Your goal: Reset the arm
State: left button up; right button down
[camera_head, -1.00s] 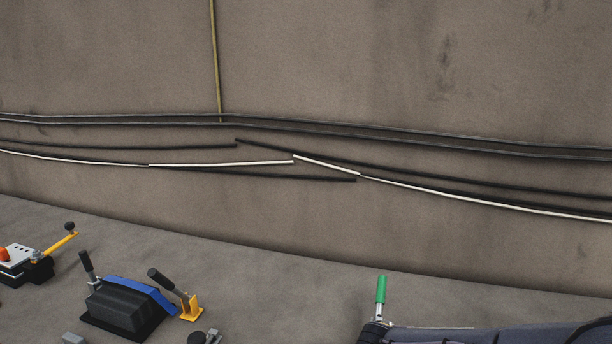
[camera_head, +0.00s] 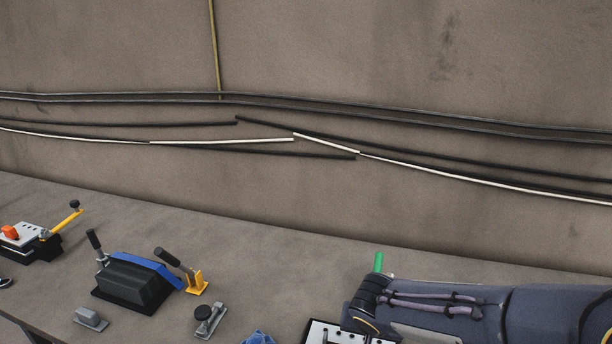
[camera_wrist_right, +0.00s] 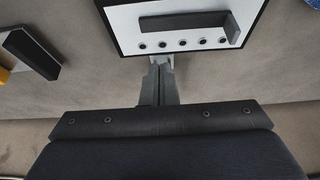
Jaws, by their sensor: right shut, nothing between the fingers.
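My right arm (camera_head: 450,310) reaches in from the right at the bottom of the head view, above the table. Its gripper (camera_wrist_right: 163,62) shows in the right wrist view, with its grey fingers together and nothing between them. The fingertips appear at the near edge of a white panel (camera_wrist_right: 128,24) with a row of holes and a dark grey bar; I cannot tell whether they touch it. Part of this panel (camera_head: 318,334) also shows at the bottom of the head view, partly hidden by my arm. My left gripper is out of view.
A black and blue device (camera_head: 135,280) with lever handles stands left of centre. A white and black device (camera_head: 32,242) with a yellow lever is farther left. A green handle (camera_head: 378,262) stands behind my arm. Small grey pieces (camera_head: 91,319) lie in front. Cables (camera_head: 220,141) run along the wall.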

jog(key=s+d+r+g+y, duration=0.15)
jog(key=s+d+r, duration=0.25)
jog(key=s+d, duration=0.45)
jog(key=s+r+n+t+y, duration=0.1)
jog(key=s+r+t+y, duration=0.1)
jog(key=s, duration=1.1)
jog(key=shift+a+n+y, duration=0.3)
jog(key=shift+a+y, duration=0.1)
jog(key=shift+y, duration=0.45)
